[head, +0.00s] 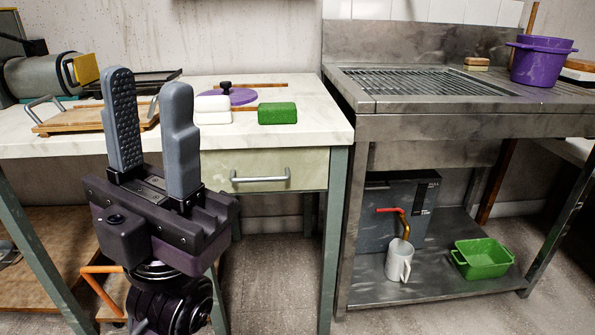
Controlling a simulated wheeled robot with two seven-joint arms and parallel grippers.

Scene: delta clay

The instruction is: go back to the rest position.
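My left gripper (149,80) stands upright in the left half of the head view, in front of the white-topped table (300,136). Its two grey fingers point up and are apart, with nothing between them. The wooden tray (70,122) on the table shows behind the fingers and is partly hidden by them. My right gripper is not in view.
A green block (277,113), white block (213,117) and purple lid (232,96) lie on the table.

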